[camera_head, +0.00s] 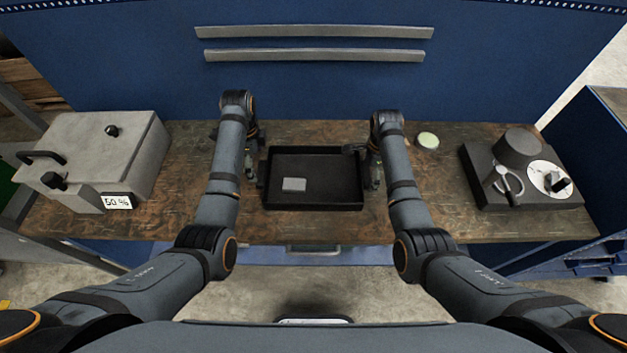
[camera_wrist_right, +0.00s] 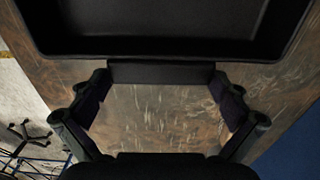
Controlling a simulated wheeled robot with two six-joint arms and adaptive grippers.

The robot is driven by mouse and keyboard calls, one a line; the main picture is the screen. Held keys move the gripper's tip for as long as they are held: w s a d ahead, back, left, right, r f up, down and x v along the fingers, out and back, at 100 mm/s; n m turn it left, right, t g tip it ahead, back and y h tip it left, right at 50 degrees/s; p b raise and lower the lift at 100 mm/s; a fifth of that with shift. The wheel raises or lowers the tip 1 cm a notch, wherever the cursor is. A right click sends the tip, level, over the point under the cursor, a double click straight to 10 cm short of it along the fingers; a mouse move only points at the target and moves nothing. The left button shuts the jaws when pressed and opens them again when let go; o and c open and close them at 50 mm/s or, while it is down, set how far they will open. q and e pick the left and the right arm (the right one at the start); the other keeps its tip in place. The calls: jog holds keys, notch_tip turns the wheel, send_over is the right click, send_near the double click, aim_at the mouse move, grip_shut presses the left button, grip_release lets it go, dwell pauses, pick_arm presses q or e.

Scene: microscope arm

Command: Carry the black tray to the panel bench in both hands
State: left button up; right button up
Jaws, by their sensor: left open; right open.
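The black tray (camera_head: 312,165) lies flat on the brown worktop, with a small grey block (camera_head: 294,184) inside it near its front left. My left gripper (camera_head: 257,168) is at the tray's left side, partly hidden by my arm. My right gripper (camera_head: 366,165) is at the tray's right side. In the right wrist view the fingers of my right gripper (camera_wrist_right: 158,98) are spread wide, with the tray's dark handle tab (camera_wrist_right: 160,72) just ahead between them. The tray's wall (camera_wrist_right: 170,45) shows beyond it. Both grippers are open and hold nothing. The panel bench cannot be identified.
A dark device with a white dial (camera_head: 520,172) stands at the right. A blue panel (camera_head: 320,85) closes the back.

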pick_arm(q)
notch_tip(320, 180, up, 7)
pick_arm(e)
notch_tip(320, 180, up, 12)
dwell(0.6)
